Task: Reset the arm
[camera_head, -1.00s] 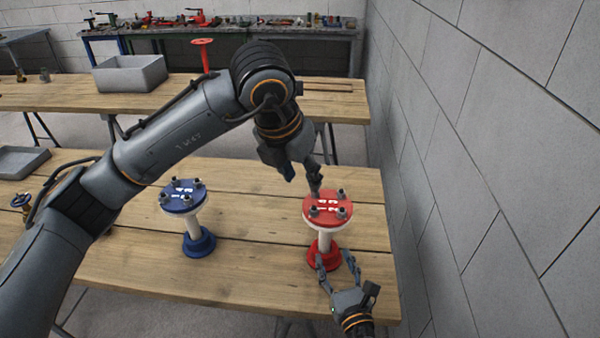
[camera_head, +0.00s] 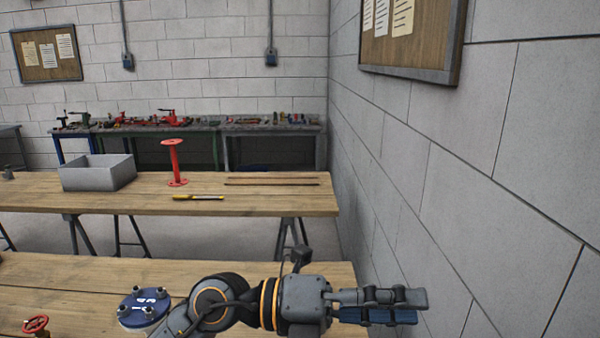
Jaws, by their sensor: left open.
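My left gripper (camera_head: 419,307) extends sideways to the right at the bottom of the head view, past the right end of the near bench. Its fingers are open, seen edge-on, with nothing visible between them. My left wrist and forearm lie low across the near wooden bench (camera_head: 60,283). A blue flanged piece (camera_head: 150,296) with white marks and dark bolts on top stands on this bench, left of the wrist; its lower part is hidden. My right gripper is not in view.
A grey block wall (camera_head: 450,200) with a notice board runs close along the right. The second bench (camera_head: 130,204) holds a grey bin (camera_head: 98,176), a red spool (camera_head: 173,162) and a yellow-handled tool (camera_head: 198,197). A red handwheel (camera_head: 35,324) shows at lower left.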

